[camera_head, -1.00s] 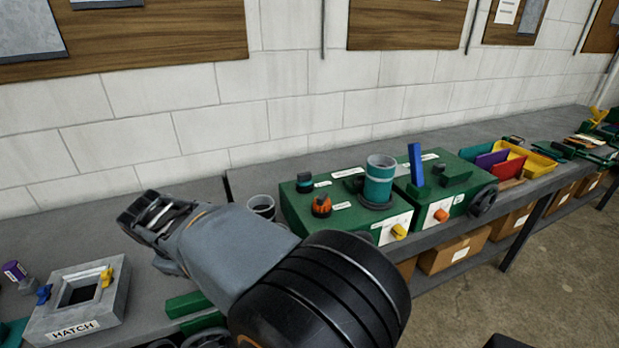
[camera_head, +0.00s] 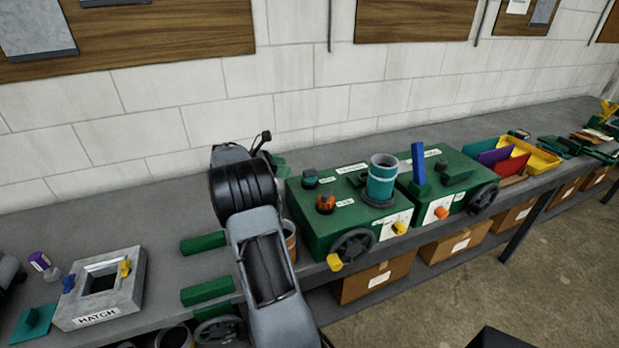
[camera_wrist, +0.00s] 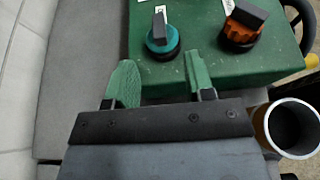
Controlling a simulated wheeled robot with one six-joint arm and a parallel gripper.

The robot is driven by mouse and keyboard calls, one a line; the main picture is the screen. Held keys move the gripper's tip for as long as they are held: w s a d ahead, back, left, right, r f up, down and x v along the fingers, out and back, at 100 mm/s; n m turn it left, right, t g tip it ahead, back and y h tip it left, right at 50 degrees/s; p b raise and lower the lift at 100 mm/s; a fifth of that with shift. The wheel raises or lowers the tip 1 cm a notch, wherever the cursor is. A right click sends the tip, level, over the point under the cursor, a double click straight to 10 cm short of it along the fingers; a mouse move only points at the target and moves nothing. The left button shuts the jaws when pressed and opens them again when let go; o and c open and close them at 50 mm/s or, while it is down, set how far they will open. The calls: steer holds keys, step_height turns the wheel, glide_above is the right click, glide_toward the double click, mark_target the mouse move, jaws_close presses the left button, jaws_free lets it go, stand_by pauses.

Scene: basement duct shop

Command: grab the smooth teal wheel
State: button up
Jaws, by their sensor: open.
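The smooth teal wheel (camera_head: 310,179) is a round knob with a black bar on top, at the back left of a green box's top (camera_head: 350,212). In the wrist view the teal wheel (camera_wrist: 158,47) lies just beyond my fingertips, roughly centred between them. My gripper (camera_wrist: 160,80) is open and empty, with green pads on both fingers. The pads are apart from the wheel. In the head view my gripper (camera_head: 281,168) is partly hidden behind my arm, just left of the box.
An orange ridged knob (camera_wrist: 242,27) with a black bar sits right of the teal wheel. A teal and grey cylinder (camera_head: 381,180) stands farther right on the box. An open round can (camera_wrist: 290,128) is beside the box. Grey bench left of the box is mostly clear.

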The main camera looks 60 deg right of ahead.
mark_target(306, 171)
steer(key=shift+p+x, duration=1.15)
steer(key=shift+x, duration=3.3)
steer(key=shift+w+f, duration=0.1)
steer(key=shift+w, duration=0.15)
steer(key=shift+c, duration=0.3)
jaws_close()
